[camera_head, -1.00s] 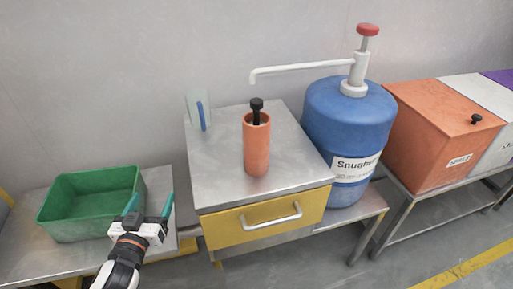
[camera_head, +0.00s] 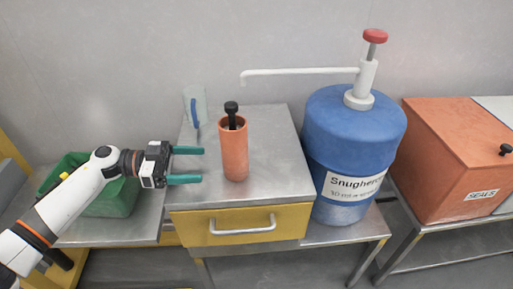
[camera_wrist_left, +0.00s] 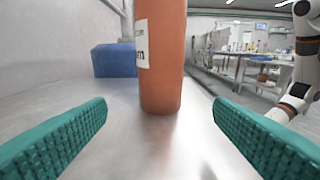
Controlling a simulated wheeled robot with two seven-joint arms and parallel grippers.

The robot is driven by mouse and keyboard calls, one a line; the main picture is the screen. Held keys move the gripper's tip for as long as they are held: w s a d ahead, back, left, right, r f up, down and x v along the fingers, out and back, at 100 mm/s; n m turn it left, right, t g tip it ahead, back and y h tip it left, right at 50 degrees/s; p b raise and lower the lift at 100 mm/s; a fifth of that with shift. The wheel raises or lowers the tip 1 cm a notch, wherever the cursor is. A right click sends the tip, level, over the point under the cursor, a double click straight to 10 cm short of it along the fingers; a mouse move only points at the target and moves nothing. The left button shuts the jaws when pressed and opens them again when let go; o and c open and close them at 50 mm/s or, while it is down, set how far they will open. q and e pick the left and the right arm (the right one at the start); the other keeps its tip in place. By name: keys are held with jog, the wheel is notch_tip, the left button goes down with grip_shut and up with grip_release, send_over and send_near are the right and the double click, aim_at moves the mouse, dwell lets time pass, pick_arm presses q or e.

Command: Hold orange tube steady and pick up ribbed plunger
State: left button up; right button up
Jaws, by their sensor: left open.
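The orange tube (camera_head: 234,155) stands upright on the metal top of a cabinet. The black ribbed plunger (camera_head: 231,110) sticks up out of the tube's open top. My left gripper (camera_head: 187,165) is open, level with the tube and to its left, with its green fingers pointing at it. In the left wrist view the tube (camera_wrist_left: 163,60) stands ahead, centred between the two spread fingers (camera_wrist_left: 158,135), with clear space before it. The plunger is out of frame there. My right gripper is not in the head view.
The metal cabinet top (camera_head: 270,185) has a yellow drawer (camera_head: 240,226) below. A blue drum (camera_head: 350,140) with a pump spout stands to the right. A green bin (camera_head: 115,198) sits behind my left arm. An orange box (camera_head: 460,150) is at far right.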

aim_at(231, 164)
pick_arm(q)
jog(key=shift+d+f, duration=0.1)
jog(key=shift+d, duration=0.25)
jog(key=d, duration=0.1)
jog(key=d+b, duration=0.1)
jog(key=d, duration=0.2)
jog(key=shift+d+f, duration=0.25)
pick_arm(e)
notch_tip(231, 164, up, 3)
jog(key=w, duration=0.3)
pick_arm(q)
jog(key=shift+d+r, duration=0.15)
jog(key=shift+d, duration=0.2)
jog(key=shift+d+f+p, duration=0.15)
jog(key=shift+d+p, duration=0.35)
jog(key=shift+d, duration=0.4)
jog(key=shift+d+f+p, duration=0.15)
jog(key=shift+d+p, duration=0.35)
jog(key=shift+d, duration=0.35)
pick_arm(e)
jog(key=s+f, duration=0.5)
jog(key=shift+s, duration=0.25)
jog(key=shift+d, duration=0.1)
